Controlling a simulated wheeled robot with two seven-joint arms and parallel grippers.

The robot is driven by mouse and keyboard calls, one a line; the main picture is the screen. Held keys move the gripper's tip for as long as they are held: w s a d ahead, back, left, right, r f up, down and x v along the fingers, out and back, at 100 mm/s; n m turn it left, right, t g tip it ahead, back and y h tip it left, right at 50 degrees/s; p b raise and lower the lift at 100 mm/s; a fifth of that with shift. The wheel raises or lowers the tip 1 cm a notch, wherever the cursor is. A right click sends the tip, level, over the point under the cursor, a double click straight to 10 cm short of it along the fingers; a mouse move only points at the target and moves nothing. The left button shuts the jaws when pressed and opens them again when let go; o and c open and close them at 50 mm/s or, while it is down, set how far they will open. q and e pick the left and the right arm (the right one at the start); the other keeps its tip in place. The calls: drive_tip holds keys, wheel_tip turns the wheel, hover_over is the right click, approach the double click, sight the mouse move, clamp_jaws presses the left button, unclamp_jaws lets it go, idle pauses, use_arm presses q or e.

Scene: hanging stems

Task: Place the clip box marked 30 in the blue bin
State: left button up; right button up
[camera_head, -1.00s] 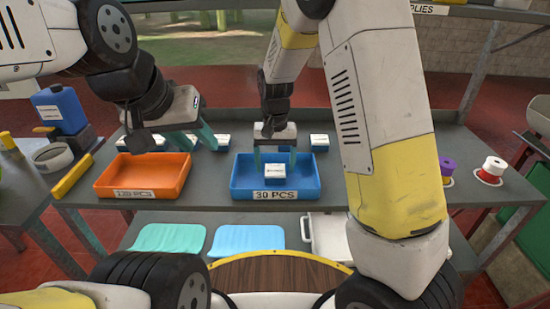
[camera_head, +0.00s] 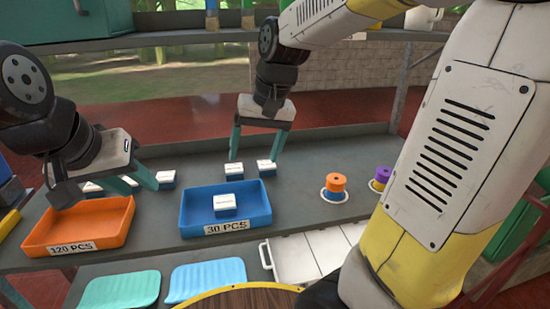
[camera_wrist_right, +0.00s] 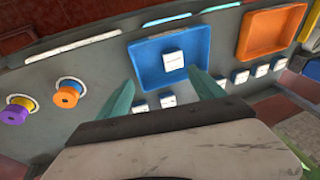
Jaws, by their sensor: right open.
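The blue bin (camera_head: 185,216), labelled "30 PCS", stands on the grey table. One white-topped blue clip box (camera_head: 227,201) sits inside it, and it also shows in the right wrist view (camera_wrist_right: 174,61). Its marking is too small to read. My right gripper (camera_head: 256,158) is open and empty, behind and above the bin, near two clip boxes (camera_head: 266,167) on the table behind the bin. My left gripper (camera_head: 138,184) is open and empty above the orange bin's back right corner.
An orange bin (camera_head: 32,241), labelled "120 PCS", stands left of the blue one. Several clip boxes (camera_wrist_right: 241,77) line up behind it. Orange (camera_head: 336,184) and purple (camera_head: 381,175) spools stand to the right. A white tray (camera_head: 296,258) and two ribbed mats lie on the lower shelf.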

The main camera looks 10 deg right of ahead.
drive_tip(key=s+d+r+t, duration=0.2)
drive_tip(key=s+d, duration=0.3)
drive_tip(key=s, duration=0.6)
drive_tip(key=shift+s+d+r+t, duration=0.2)
drive_tip(key=shift+s+d+t, duration=0.05)
drive_tip(key=shift+t, duration=0.65)
